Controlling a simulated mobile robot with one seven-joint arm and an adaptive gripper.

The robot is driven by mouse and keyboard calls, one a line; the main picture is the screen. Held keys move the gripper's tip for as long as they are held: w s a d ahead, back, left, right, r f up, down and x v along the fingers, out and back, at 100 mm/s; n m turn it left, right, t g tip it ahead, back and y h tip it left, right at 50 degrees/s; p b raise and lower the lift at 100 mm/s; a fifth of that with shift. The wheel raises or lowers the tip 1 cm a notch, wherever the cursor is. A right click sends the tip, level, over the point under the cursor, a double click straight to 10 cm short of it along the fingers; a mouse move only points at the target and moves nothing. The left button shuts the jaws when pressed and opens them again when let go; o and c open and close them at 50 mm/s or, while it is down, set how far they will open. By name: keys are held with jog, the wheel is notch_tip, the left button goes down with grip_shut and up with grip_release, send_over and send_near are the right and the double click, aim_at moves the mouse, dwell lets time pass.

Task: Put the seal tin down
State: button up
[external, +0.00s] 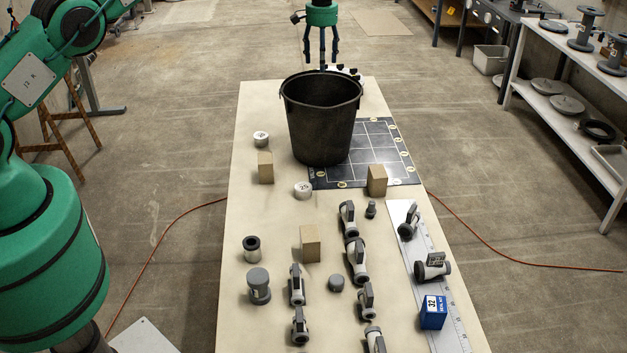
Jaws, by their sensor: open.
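Two small round white tins stand on the long table (275,110), left of the black bucket: one tin (261,138) further back, the other tin (302,190) nearer. A blue box (433,312) with a white label sits at the near right. I cannot tell which of these is the seal tin. My gripper (321,66) points down at the far end of the table, just past the bucket's far rim in the picture. Its fingers are apart and I see nothing between them. The bucket may hide what lies below.
The black bucket (320,130) stands on a dark gridded mat (376,150). A partly hidden white and black thing (350,74) lies behind it. Several grey valves (356,258), wooden blocks (310,243) and a ruler strip (448,325) crowd the near half. The table's left far strip is clear.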

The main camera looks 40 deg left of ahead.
jog(key=s+r+t+b, duration=0.1)
jog(key=s+r+b, duration=0.1)
jog(key=s+r, duration=0.45)
jog(key=s+r+b, duration=0.3)
jog(key=r, duration=0.7)
jog(key=s+r+t+b, duration=0.1)
jog(key=s+r+b, duration=0.15)
jog(key=s, duration=0.35)
jog(key=s+a+r+m+b, duration=0.1)
jog(key=s+r, duration=0.3)
jog(key=s, duration=0.3)
jog(key=s+r+t+b, duration=0.1)
jog(key=s+r+b, duration=0.15)
jog(key=s, duration=0.35)
jog(key=s+t+b, duration=0.1)
jog(key=s+b, duration=0.3)
jog(key=s, duration=1.8)
jog(key=s+f+b, duration=0.2)
jog(key=s+f, duration=0.4)
jog(key=s, duration=0.3)
jog(key=s+a+f+m+t+b, duration=0.1)
jog(key=s+f+b, duration=0.2)
jog(key=s+f, duration=0.3)
jog(key=s, duration=0.4)
jog(key=shift+t, duration=0.3)
